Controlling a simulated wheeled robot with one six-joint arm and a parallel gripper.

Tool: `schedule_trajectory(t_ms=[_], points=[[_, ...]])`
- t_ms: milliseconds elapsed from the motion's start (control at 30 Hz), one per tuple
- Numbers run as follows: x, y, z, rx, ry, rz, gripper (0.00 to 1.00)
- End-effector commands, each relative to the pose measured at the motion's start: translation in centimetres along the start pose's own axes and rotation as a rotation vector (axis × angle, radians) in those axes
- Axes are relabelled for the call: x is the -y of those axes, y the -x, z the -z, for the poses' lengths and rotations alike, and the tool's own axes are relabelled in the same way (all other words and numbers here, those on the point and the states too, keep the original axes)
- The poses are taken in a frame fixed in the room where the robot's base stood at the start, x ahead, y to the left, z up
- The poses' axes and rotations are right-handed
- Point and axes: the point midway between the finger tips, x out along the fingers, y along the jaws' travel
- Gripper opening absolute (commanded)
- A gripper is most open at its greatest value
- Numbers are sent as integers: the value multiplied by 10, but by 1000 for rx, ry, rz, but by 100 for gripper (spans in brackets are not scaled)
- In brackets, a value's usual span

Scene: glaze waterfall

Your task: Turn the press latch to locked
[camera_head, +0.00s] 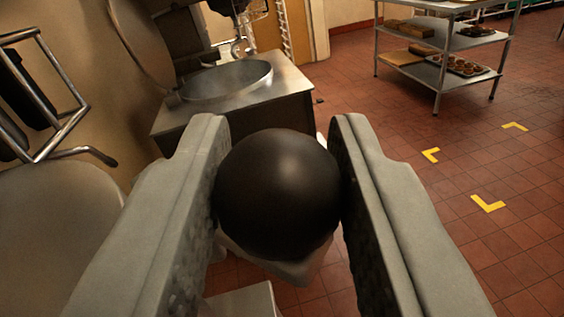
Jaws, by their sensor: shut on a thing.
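A dark round ball-shaped knob (278,193) sits between the two grey fingers of my gripper (280,185) in the middle of the view. Both fingers touch its sides, and my gripper is shut on it. The knob looks like the handle of the press latch, but the latch's arm and base are mostly hidden behind it. A pale grey part (285,268) shows just below the knob. I cannot tell the latch's position from this view.
A steel counter with a round basin (228,83) stands behind, at upper left. A metal tube frame (62,125) is at the left. A shelf rack (448,45) with baked goods stands at upper right. The red tile floor with yellow corner marks (488,203) is clear at right.

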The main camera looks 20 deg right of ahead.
Motion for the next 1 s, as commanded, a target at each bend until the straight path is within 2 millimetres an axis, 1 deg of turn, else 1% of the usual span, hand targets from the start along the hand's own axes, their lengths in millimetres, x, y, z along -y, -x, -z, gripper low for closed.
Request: schedule_trajectory(t_ms=[33,300,867,900,1000], points=[[4,2,1,-6,-2,-13,0],[5,7,1,-21,-2,-83,0],[6,9,1,-22,-2,-104,0],[6,9,1,-22,-2,-104,32],[5,9,0,-22,-2,-105,50]])
